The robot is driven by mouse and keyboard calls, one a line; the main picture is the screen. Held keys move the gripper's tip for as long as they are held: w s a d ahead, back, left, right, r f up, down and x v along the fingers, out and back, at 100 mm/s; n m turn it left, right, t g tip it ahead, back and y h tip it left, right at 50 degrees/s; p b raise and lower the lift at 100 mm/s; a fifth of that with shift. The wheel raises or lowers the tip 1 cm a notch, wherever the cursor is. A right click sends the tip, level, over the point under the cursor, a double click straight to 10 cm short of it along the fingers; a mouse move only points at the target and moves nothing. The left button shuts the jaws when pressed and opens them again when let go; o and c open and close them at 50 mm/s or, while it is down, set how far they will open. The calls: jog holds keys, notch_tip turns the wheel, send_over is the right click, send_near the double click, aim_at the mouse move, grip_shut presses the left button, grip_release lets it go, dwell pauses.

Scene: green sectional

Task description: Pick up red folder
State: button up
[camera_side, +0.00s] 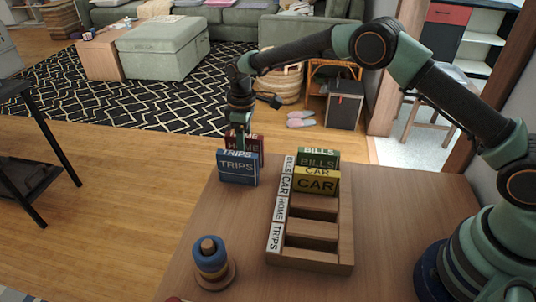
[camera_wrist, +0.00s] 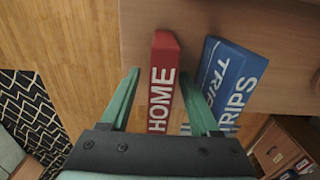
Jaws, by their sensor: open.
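The red folder, labelled HOME (camera_side: 256,146), stands upright near the table's far left edge, partly hidden behind the blue TRIPS folder (camera_side: 238,170). My gripper (camera_side: 240,132) is at the red folder's top, pointing down. In the wrist view, my open fingers (camera_wrist: 158,72) lie on either side of the red folder (camera_wrist: 162,85); contact cannot be told. The blue folder (camera_wrist: 228,80) is just right of the right finger there. A wooden sorter (camera_side: 318,228) has slots labelled BILLS, CAR, HOME and TRIPS. The HOME and TRIPS slots are empty.
The green BILLS folder (camera_side: 318,158) and yellow CAR folder (camera_side: 316,181) stand in the sorter's back slots. A ring stacker toy (camera_side: 210,262) stands at the table's front left. The table (camera_side: 400,200) is clear right of the sorter.

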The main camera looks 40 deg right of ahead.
grip_shut()
jog(key=shift+r, duration=0.2)
